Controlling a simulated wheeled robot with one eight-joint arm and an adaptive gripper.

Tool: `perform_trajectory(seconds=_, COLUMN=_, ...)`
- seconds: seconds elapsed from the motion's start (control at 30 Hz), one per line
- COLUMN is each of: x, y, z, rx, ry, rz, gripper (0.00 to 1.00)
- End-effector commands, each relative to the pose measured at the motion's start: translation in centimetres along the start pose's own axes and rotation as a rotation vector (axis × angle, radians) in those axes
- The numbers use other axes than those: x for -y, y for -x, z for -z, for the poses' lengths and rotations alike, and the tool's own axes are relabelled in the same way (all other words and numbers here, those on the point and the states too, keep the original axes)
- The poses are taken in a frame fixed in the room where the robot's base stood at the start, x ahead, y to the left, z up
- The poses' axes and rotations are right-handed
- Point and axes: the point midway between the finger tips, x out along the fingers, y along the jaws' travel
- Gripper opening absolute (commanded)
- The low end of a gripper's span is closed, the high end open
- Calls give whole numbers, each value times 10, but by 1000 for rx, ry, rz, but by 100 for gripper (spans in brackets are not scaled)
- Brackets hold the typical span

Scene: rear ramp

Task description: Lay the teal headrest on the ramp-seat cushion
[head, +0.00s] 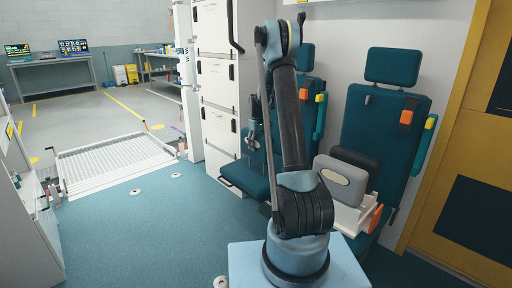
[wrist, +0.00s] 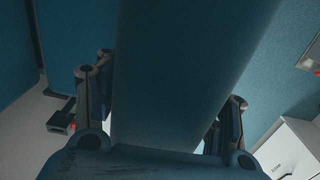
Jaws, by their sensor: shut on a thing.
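My gripper (wrist: 168,85) is shut on the teal headrest (wrist: 190,60), whose broad, smooth face fills the middle of the wrist view between the two fingers. In the head view my gripper (head: 254,125) hangs in front of the left teal seat. The held headrest cannot be told apart there from the teal seat behind it. The ramp-seat cushion (head: 240,182) is the flat teal pad of the left seat, below my gripper, partly hidden by my arm. I cannot tell how high the headrest is above it.
A right teal seat (head: 385,125) has its own headrest (head: 392,66). Grey pads (head: 342,181) sit on a white holder beside my arm. A white drawer cabinet (head: 218,75) stands left of the seats. The ramp (head: 110,165) and open blue floor (head: 140,230) lie left.

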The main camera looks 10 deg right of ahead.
Motion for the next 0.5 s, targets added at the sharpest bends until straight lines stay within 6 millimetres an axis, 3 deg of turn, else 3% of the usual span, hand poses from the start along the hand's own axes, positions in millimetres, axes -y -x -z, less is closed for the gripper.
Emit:
perform_trajectory(seconds=0.07, x=0, y=-1, z=0, rx=2, ry=0, rz=1, gripper=18)
perform_trajectory(seconds=0.1, x=0, y=-2, z=0, rx=2, ry=1, rz=1, gripper=69)
perform_trajectory(seconds=0.2, x=0, y=-2, z=0, rx=2, ry=1, rz=1, gripper=90)
perform_trajectory(seconds=0.5, x=1, y=-1, z=0, rx=1, ry=1, rz=0, gripper=90)
